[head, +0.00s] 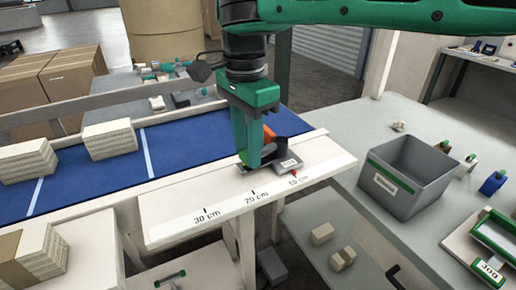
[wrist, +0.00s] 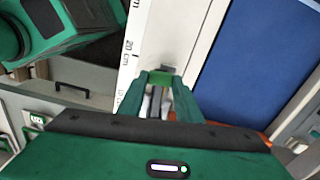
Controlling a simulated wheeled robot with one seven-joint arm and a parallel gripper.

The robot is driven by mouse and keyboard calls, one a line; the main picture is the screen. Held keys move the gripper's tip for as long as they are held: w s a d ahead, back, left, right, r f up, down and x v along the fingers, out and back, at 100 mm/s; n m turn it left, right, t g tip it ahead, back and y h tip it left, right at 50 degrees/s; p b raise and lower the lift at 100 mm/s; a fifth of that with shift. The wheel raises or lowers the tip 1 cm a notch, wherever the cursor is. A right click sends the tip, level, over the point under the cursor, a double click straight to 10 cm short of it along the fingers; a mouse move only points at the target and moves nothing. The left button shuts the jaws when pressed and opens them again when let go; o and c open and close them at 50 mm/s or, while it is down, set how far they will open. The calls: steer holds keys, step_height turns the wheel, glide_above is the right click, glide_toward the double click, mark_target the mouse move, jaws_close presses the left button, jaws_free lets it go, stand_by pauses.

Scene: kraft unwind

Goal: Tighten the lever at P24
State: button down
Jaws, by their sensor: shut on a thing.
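A dark grey clamp block (head: 292,157) with a small white label sits on the white scale board (head: 190,207), near the 10 cm mark. The label's text is too small to read. A red pointer (head: 294,175) shows at its front edge. My gripper (head: 250,163) comes down from above at the block's left side, and its green fingers hide part of the block. In the wrist view, my gripper (wrist: 164,78) is shut on a narrow dark grey piece (wrist: 155,105), which looks like the lever. An orange part (head: 269,133) shows just behind the fingers.
The blue belt (head: 190,146) with kraft-coloured stacks (head: 110,139) runs behind the board. A grey bin (head: 408,175) stands on the right-hand table, with a green-framed device (head: 495,235) in front of it. Small blocks (head: 322,235) lie on the lower surface.

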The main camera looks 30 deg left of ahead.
steer(key=shift+w+a+m, duration=0.35)
steer(key=shift+a+m, duration=0.25)
steer(key=shift+m, duration=0.2)
steer(key=shift+r, duration=0.1)
steer(key=c, duration=1.3)
jaws_free()
step_height(320, 180, up, 11)
steer(key=shift+w+f, duration=0.1)
steer(key=shift+f, duration=0.1)
